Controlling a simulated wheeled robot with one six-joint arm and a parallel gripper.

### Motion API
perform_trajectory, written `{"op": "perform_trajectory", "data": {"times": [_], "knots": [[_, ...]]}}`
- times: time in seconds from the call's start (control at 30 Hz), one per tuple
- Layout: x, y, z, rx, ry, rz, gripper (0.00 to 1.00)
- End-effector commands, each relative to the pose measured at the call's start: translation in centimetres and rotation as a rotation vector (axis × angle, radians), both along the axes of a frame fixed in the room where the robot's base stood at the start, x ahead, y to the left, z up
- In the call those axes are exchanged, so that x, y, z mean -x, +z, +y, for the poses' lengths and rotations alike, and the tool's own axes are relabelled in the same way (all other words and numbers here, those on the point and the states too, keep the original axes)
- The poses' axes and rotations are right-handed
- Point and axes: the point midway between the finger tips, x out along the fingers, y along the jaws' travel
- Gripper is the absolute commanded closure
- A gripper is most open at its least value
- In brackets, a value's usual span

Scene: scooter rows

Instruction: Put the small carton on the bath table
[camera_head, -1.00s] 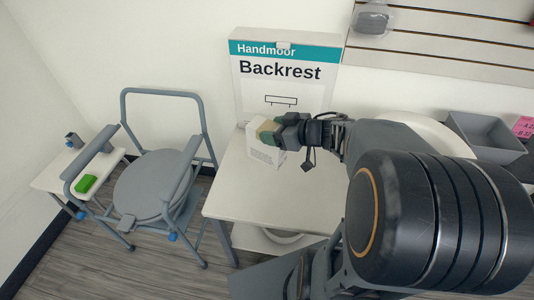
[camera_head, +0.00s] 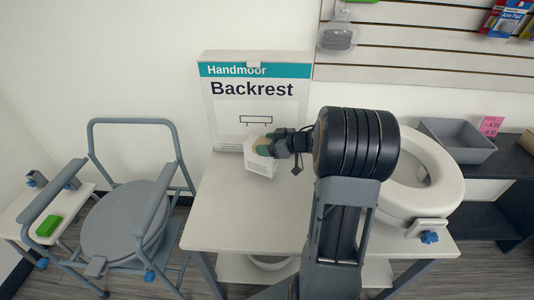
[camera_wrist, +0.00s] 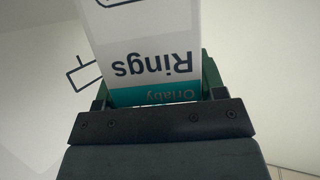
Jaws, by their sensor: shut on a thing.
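The small carton (camera_head: 261,162) is white; in the wrist view the carton (camera_wrist: 150,45) shows a teal band and the upside-down words "Orlaby" and "Rings". My gripper (camera_head: 266,147) is shut on it, with green fingers on either side of the carton in the wrist view. The carton is tilted, in front of the large Backrest box and over the back of a white table (camera_head: 235,225). I cannot tell whether it touches the tabletop. A smaller low white table (camera_head: 22,206) stands at the far left. No label shows which is the bath table.
The Backrest box (camera_head: 255,110) stands at the white table's back. A raised toilet seat (camera_head: 450,190) sits on its right side. A grey commode chair (camera_head: 125,215) stands left. A green block (camera_head: 48,226) lies on the low table. A grey bin (camera_head: 458,140) is right. The white table's front left is bare.

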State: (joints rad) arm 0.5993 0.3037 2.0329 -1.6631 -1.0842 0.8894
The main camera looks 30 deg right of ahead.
Motion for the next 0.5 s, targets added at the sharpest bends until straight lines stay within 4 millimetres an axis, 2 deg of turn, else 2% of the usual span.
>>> {"op": "perform_trajectory", "data": {"times": [0.3, 0.5], "knots": [[-0.3, -3.5, -0.3, -0.001, 0.001, 0.001, 0.88], [-0.3, -3.5, -0.3, 0.000, 0.000, -0.001, 0.88]]}}
